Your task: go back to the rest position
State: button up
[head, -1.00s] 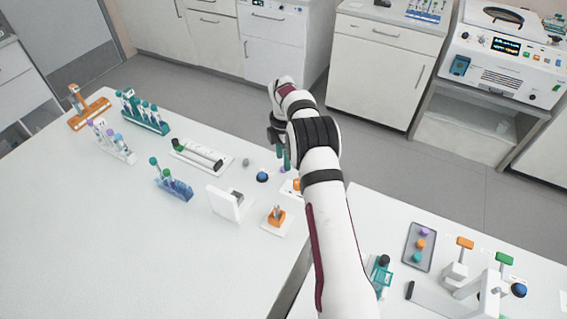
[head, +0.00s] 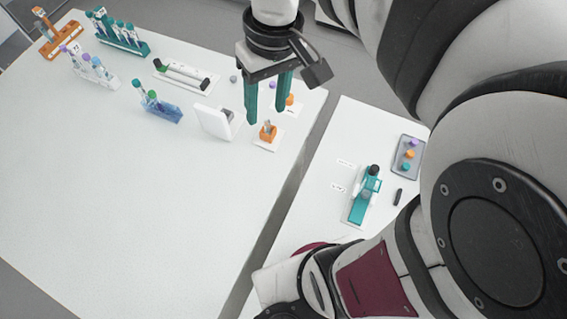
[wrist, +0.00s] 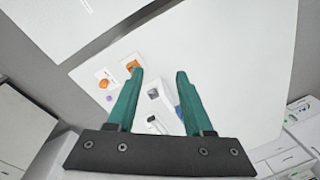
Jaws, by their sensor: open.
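My gripper (head: 267,100) hangs above the right end of the left table, pointing down, its two teal fingers apart and nothing between them. It also shows in the wrist view (wrist: 158,75), open and empty, with the table below. My arm fills the right side of the head view and hides part of the right table and the floor behind it.
The left table (head: 130,220) carries tube racks, including an orange one (head: 60,38), a teal one (head: 122,38) and a blue one (head: 162,110). A white stand (head: 215,122) and an orange block (head: 268,133) are near my gripper. The right table holds a teal device (head: 362,200) and a grey tray (head: 408,158).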

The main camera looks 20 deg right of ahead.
jog(key=s+a+f+m, duration=0.1)
jog(key=s+f+m, duration=0.1)
jog(key=s+m, duration=0.2)
jog(key=s+a+f+m, duration=0.1)
jog(key=s+m, duration=0.3)
jog(key=s, duration=0.6)
jog(key=shift+s+a+f+y, duration=0.2)
jog(key=shift+s+f+y, duration=0.15)
jog(key=shift+f, duration=0.45)
